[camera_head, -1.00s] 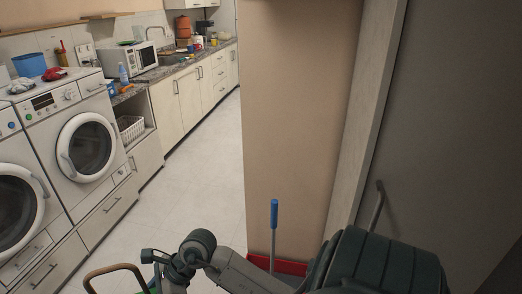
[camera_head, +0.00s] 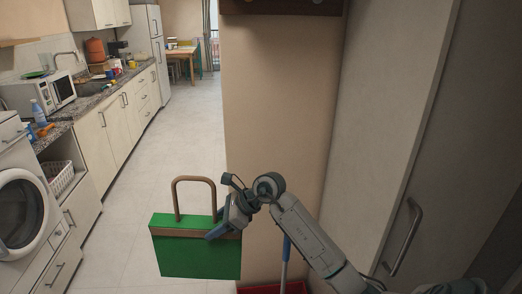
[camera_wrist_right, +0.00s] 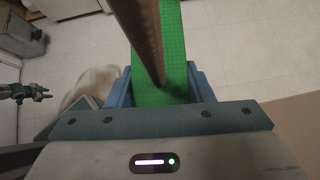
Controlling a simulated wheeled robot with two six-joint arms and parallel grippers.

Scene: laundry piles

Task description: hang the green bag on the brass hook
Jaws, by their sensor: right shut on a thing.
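The green bag (camera_head: 195,258) hangs upright in front of me in the head view, with a brown band near its top and a brown looped handle (camera_head: 194,180) standing above it. My right gripper (camera_head: 222,227) is shut on the bag's upper right side. In the right wrist view, the green bag (camera_wrist_right: 172,75) sits between the blue fingers of my right gripper (camera_wrist_right: 162,88), with the brown handle crossing in front. A dark wooden rail (camera_head: 280,6) is at the top of the beige wall, cut by the frame edge; I cannot make out a brass hook on it.
The beige wall end (camera_head: 275,110) stands just beyond my right arm. A blue-handled stick (camera_head: 286,250) and red tray (camera_head: 262,287) are at its foot. A grey door (camera_head: 390,150) is at right. Counter and washer (camera_head: 22,200) line the left; the floor between is clear.

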